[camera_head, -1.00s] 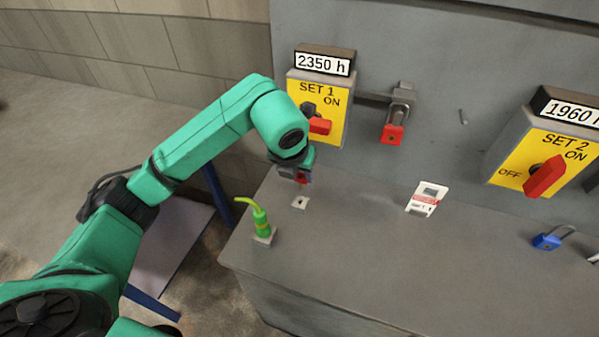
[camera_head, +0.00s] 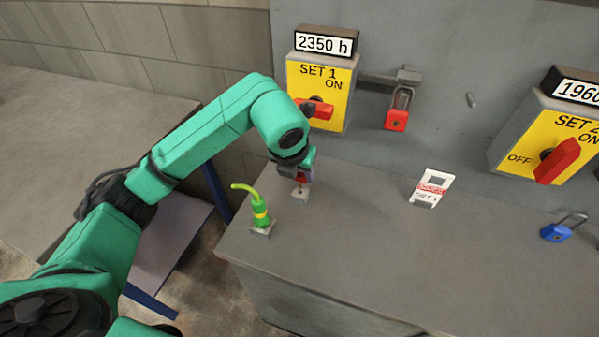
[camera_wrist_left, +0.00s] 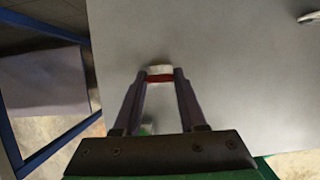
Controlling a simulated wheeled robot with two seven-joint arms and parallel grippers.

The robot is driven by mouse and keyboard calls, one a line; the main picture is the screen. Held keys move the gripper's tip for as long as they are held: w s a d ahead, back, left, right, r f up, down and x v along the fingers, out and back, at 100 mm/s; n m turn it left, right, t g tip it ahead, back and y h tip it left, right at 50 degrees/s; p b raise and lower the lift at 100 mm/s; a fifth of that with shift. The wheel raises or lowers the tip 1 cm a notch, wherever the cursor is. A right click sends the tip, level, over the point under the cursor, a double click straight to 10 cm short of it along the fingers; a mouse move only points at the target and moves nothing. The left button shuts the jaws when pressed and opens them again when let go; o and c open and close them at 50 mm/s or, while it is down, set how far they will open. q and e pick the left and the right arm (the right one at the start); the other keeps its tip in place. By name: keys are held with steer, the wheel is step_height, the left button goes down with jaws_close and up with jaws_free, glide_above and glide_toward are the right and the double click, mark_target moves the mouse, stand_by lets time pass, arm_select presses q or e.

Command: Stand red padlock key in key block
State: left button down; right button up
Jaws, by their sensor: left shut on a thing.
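My left gripper (camera_head: 302,175) is shut on the red padlock key (camera_head: 302,180) and points down over the bench top. The key's thin shaft hangs below the jaws, over the small pale key block (camera_head: 300,195). The tip appears to meet the block, but I cannot tell how far it is in. In the left wrist view, the red key (camera_wrist_left: 160,78) sits between the fingertips (camera_wrist_left: 160,82) with the pale block (camera_wrist_left: 160,68) just beyond it. The red padlock (camera_head: 397,120) hangs on the hasp beside the SET 1 switch. My right gripper is out of view.
A SET 1 tag (camera_head: 431,188) and a blue padlock (camera_head: 556,233) lie to the right.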

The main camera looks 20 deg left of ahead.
mark_target(299, 194)
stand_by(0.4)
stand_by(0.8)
arm_select(q)
steer(key=shift+b, duration=0.4)
steer(key=shift+f, duration=0.15)
steer(key=shift+f+b, duration=0.35)
steer(key=shift+b, duration=0.1)
steer(key=shift+f+b, duration=1.45)
steer(key=shift+c, duration=1.9)
jaws_free()
